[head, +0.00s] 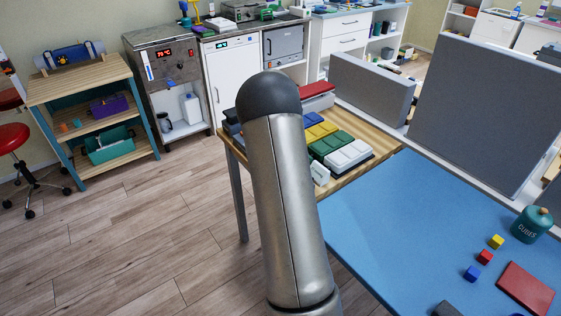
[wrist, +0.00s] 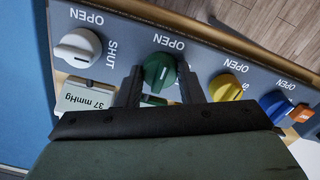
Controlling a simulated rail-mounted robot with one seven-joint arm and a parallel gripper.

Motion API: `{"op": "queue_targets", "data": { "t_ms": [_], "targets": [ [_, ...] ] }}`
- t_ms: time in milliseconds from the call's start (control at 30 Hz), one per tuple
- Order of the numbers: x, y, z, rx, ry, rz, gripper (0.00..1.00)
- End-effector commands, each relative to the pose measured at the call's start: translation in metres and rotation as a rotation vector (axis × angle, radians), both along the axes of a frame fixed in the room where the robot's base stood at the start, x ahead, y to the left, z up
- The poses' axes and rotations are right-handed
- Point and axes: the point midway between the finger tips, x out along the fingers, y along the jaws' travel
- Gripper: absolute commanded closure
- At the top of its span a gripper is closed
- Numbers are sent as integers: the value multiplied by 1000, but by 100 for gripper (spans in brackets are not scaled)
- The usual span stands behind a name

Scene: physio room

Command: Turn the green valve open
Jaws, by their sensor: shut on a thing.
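The green valve (wrist: 159,70) is a round knob on a grey panel in the wrist view, with the word OPEN beside it. My gripper (wrist: 158,80) has one dark finger on each side of the knob and is shut on it. The fingers and the gripper body hide part of the knob and the label below it. I cannot tell exactly how far the knob is turned. In the head view my own arm fills the middle and hides the gripper.
A white valve (wrist: 78,48) is left of the green one, above a display (wrist: 87,94) reading 37 mmHg. A yellow valve (wrist: 226,88) and a blue valve (wrist: 276,106) are to the right. In the head view a blue mat (head: 400,215) lies at the right.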

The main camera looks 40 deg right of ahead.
Motion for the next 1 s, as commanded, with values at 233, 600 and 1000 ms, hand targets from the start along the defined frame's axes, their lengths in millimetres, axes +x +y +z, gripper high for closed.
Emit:
{"op": "queue_targets", "data": {
  "t_ms": [233, 600, 1000],
  "targets": [
    [1, 0, 1, -2, -2, 2, 89],
    [0, 0, 0, -1, 0, 1, 45],
    [1, -1, 46, -3, -4, 2, 45]
  ]
}}
